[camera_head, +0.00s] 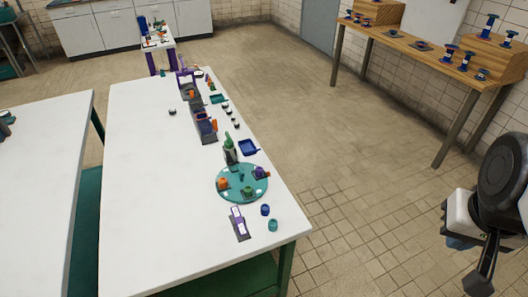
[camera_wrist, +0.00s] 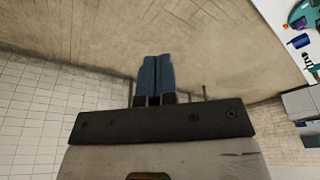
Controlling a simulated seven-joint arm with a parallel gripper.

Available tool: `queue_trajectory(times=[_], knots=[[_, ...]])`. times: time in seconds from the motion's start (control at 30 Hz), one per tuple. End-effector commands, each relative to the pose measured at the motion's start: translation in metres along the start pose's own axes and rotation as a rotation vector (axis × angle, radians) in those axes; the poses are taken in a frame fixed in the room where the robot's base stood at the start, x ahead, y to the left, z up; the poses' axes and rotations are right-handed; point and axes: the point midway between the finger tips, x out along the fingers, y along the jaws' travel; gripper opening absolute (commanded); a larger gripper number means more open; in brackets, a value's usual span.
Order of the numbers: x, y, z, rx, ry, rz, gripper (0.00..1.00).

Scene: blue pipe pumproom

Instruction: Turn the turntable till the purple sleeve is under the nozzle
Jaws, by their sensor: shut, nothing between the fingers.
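The round teal turntable (camera_head: 229,197) lies near the front right end of the white table in the head view. The purple sleeve (camera_head: 260,172) sits on its right side. An orange piece (camera_head: 223,184) is at its left and a green piece (camera_head: 248,191) at its front. A dark green upright fixture (camera_head: 230,152) at the turntable's back edge looks like the nozzle stand; its tip is too small to make out. The purple sleeve is apart from it. My gripper (camera_wrist: 155,80) shows blue fingers, shut and empty, in the wrist view, away from the table. Part of the turntable (camera_wrist: 299,12) shows there at the upper right.
A wooden bench (camera_head: 410,50) stands at right. Open floor lies between.

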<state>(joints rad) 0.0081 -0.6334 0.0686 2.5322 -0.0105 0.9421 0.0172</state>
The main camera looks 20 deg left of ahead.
Motion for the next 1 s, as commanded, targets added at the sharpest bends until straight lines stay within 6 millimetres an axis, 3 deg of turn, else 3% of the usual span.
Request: queue_trajectory(times=[0.3,0.57,0.77,1.0], knots=[[0.000,0.000,0.000,0.000,0.000,0.000,0.00],[0.000,-0.003,-0.005,-0.009,-0.007,-0.002,0.38],[0.000,-0.013,-0.024,-0.041,-0.033,-0.008,0.38],[0.002,-0.038,-0.062,-0.108,-0.085,-0.019,0.38]])
